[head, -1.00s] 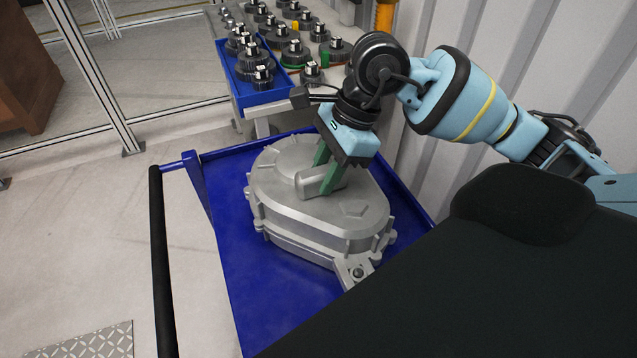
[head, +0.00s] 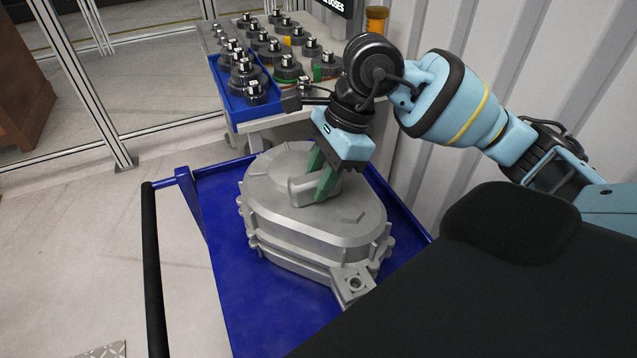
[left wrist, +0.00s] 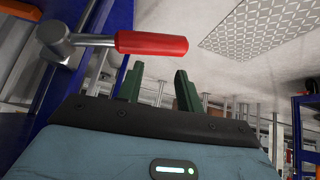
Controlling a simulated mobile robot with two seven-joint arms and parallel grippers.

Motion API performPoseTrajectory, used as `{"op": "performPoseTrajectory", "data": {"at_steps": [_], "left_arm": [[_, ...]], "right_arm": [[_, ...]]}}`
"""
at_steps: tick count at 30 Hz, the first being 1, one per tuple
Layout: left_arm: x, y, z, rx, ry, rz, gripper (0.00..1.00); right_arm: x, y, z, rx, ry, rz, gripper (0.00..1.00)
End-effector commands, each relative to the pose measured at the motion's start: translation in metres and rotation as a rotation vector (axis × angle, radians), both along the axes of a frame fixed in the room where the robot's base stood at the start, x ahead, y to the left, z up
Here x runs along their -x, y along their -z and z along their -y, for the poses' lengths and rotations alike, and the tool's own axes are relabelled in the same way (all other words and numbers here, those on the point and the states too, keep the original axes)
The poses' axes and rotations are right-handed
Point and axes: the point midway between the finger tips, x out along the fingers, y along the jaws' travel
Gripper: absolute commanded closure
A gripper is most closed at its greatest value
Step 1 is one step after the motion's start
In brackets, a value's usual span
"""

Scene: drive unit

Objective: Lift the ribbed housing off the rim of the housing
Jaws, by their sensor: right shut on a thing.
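The ribbed housing (head: 310,222), a grey cast cover with a raised boss on top, is over the lower housing (head: 352,284) on the blue cart. Its side wall shows above the lugged flange of the lower housing; I cannot make out a clear gap between them. My right gripper (head: 322,186) points down from above, its green fingers shut on the boss of the ribbed housing. The rim of the housing is mostly hidden under the cover. My left gripper (left wrist: 158,85) shows only in the left wrist view, fingers apart with nothing between them.
The blue cart (head: 268,315) has bare deck in front of the housing and a black handle (head: 153,270) at left. Behind stands a table with a blue tray (head: 243,112) of gears. A corrugated wall is close on the right. A red-handled tool (left wrist: 150,43) is near my left gripper.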

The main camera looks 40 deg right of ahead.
Motion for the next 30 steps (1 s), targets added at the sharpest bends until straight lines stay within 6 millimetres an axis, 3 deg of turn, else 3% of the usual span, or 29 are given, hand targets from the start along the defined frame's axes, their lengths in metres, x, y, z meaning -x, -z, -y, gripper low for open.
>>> {"op": "performPoseTrajectory", "data": {"at_steps": [1, 5, 11, 24, 30], "left_arm": [[0.0, 0.0, 0.0, 0.0, 0.0, 0.001, 0.64], [0.0, 0.001, 0.0, 0.0, 0.0, -0.002, 0.64], [0.002, 0.003, 0.0, 0.0, 0.0, -0.006, 0.64], [0.004, 0.007, 0.0, 0.0, 0.0, -0.012, 0.64], [0.003, 0.006, 0.001, 0.001, 0.0, -0.009, 0.64]], "right_arm": [[-0.003, -0.011, 0.0, -0.006, 0.001, 0.02, 1.0], [-0.002, -0.023, -0.001, -0.007, 0.0, 0.02, 1.0], [0.013, -0.024, -0.024, -0.006, -0.006, 0.017, 1.0], [0.057, -0.031, -0.093, -0.009, -0.006, 0.018, 1.0], [0.072, -0.033, -0.116, -0.007, -0.004, 0.017, 1.0]]}}
